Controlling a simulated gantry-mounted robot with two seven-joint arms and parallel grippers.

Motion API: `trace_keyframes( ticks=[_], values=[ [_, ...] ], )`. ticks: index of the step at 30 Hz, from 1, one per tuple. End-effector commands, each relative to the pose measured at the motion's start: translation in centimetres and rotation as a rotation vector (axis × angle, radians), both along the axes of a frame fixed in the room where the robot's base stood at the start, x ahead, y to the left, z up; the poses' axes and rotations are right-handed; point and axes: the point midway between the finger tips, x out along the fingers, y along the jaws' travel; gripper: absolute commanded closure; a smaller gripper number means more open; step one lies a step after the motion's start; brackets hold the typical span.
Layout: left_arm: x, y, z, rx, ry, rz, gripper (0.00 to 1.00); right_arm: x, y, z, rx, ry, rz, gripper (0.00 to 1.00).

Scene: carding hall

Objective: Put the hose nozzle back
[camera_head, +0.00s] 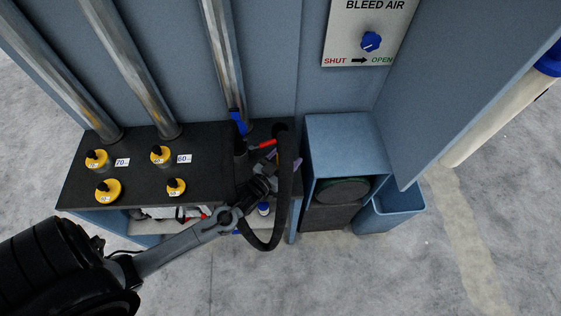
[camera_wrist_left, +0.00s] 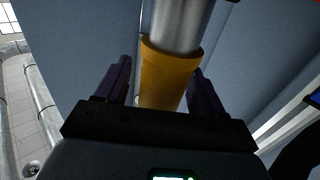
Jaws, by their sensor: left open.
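A black hose (camera_head: 287,190) hangs in a loop at the right end of the dark bench top. I cannot clearly make out its nozzle; a blue piece (camera_head: 237,121) and a red piece (camera_head: 262,145) show near the bench's right end, at the foot of a metal pipe. My left gripper (camera_head: 282,160) is beside the hose, partly hidden by my wrist. In the left wrist view my left gripper (camera_wrist_left: 162,82) is open, its purple fingers either side of a yellow sleeve (camera_wrist_left: 165,78) under a silver pipe. I cannot tell if they touch it. My right gripper is out of view.
Yellow-capped knobs with labels (camera_head: 97,160) stand on the bench top (camera_head: 140,185) to the left. A blue open-fronted box (camera_head: 345,140) and a blue bin (camera_head: 392,212) stand right. A BLEED AIR panel (camera_head: 368,20) is above. The right floor is clear.

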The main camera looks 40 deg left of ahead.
Motion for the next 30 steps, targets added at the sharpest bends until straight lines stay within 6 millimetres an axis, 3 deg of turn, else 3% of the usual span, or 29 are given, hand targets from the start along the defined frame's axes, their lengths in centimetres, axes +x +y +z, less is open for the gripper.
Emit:
trace_keyframes(
  ticks=[5, 21, 30],
  values=[
    [-1.3, -0.1, 0.0, 0.0, 0.002, -0.001, 0.31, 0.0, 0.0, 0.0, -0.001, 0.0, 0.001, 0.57],
    [-10.2, -0.4, 0.0, 0.0, 0.002, 0.0, 0.31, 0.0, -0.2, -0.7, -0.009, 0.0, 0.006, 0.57],
    [-11.6, -1.0, -0.3, -0.012, 0.075, 0.008, 0.31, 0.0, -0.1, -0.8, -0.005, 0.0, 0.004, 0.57]
  ],
)
